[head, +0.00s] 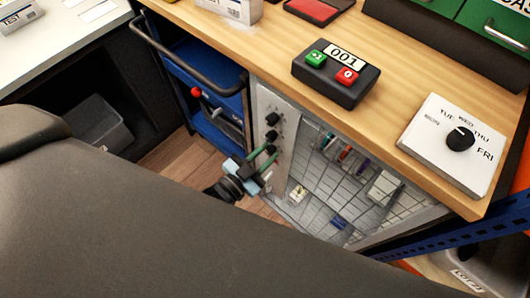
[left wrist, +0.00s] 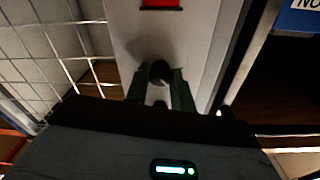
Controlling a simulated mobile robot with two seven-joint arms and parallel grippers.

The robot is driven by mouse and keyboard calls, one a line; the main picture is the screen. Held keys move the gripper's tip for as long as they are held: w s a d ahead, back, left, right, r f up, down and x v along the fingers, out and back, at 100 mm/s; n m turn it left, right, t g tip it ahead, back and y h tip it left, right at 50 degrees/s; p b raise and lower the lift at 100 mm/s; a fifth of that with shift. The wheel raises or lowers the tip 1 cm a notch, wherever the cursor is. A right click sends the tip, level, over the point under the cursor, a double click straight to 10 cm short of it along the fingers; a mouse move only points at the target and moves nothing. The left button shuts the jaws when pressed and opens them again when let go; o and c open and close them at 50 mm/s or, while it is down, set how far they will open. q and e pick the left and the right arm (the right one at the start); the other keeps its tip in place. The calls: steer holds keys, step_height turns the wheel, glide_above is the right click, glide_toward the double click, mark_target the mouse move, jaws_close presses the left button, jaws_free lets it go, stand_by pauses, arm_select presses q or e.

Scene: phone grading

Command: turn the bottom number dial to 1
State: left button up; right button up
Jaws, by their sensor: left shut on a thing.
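A pale upright panel (head: 285,160) on the bench front carries a column of black dials. The top dial (head: 272,118) and the middle dial (head: 271,135) stand clear. My left gripper (head: 266,153) has its green fingers at the bottom number dial (head: 271,149), the lowest that I see. In the left wrist view, the fingers (left wrist: 159,78) sit on either side of the dark round dial (left wrist: 159,72), shut on it. Numbers around the dial and its pointer are too small or dark to read. My right gripper is not in view.
A wire grid (head: 350,185) with hanging tools is right of the panel. A blue cart (head: 215,100) with a dark handle stands left. On the bench are a counter box (head: 335,80) reading 001 and a white weekday dial box (head: 455,145).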

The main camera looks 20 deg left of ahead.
arm_select(q)
steer(key=n, duration=0.4)
steer(key=shift+n, duration=0.3)
steer(key=shift+n+y, duration=0.3)
steer(key=shift+n, duration=1.6)
steer(key=o, duration=1)
steer(key=shift+s, duration=0.1)
steer(key=v, duration=0.7)
steer(key=shift+s+a+f, duration=0.2)
steer(key=shift+s+f, duration=0.05)
steer(key=shift+s, duration=0.05)
